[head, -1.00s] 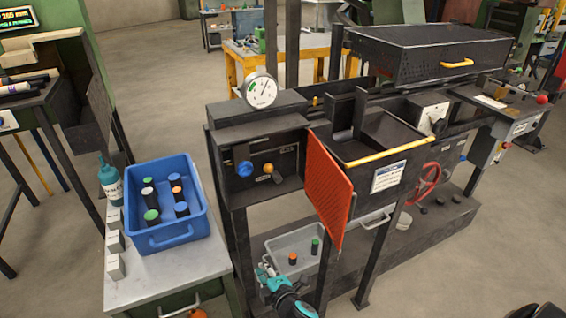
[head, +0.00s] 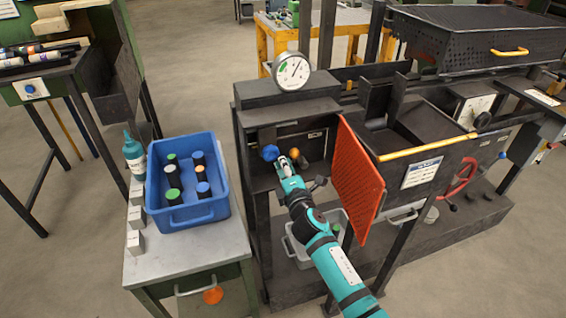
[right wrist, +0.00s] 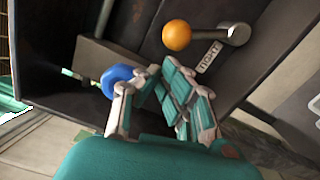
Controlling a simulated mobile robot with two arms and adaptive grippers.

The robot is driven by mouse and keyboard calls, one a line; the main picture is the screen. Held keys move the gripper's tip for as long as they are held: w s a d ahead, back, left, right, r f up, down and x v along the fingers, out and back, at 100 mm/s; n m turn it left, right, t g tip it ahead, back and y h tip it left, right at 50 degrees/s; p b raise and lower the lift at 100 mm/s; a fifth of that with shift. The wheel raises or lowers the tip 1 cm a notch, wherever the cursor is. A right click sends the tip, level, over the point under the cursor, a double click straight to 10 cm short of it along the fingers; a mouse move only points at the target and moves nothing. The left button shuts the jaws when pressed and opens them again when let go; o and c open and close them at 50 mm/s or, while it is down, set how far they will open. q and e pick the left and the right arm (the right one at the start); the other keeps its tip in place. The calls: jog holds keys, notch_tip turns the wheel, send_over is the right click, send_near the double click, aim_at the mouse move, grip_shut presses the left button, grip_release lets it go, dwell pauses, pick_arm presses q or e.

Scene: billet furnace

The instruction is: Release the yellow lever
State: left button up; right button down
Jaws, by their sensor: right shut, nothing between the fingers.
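The yellow lever, with an orange-yellow ball knob (head: 294,154), sits on the dark panel left of the red-orange perforated plate. My right gripper (head: 284,162) is shut and empty, just in front of the panel between the two knobs. In the right wrist view its fingertips (right wrist: 160,72) are apart from the yellow ball. My left gripper is out of view.
The perforated plate (head: 357,175) stands close to the right of my right arm. A blue bin (head: 190,216) with several capped cylinders is on the table at left. A grey bin (head: 300,252) is below the panel, partly hidden. A gauge (head: 291,71) stands on top.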

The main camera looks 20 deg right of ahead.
jog(key=shift+w, duration=0.45)
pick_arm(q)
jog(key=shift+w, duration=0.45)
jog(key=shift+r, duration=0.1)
pick_arm(e)
jog(key=shift+r, duration=0.1)
pick_arm(q)
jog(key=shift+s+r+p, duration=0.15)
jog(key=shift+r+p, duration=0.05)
jog(key=shift+p, duration=0.1)
pick_arm(e)
jog(key=shift+d+r+m, duration=0.2)
jog(key=shift+m, duration=0.1)
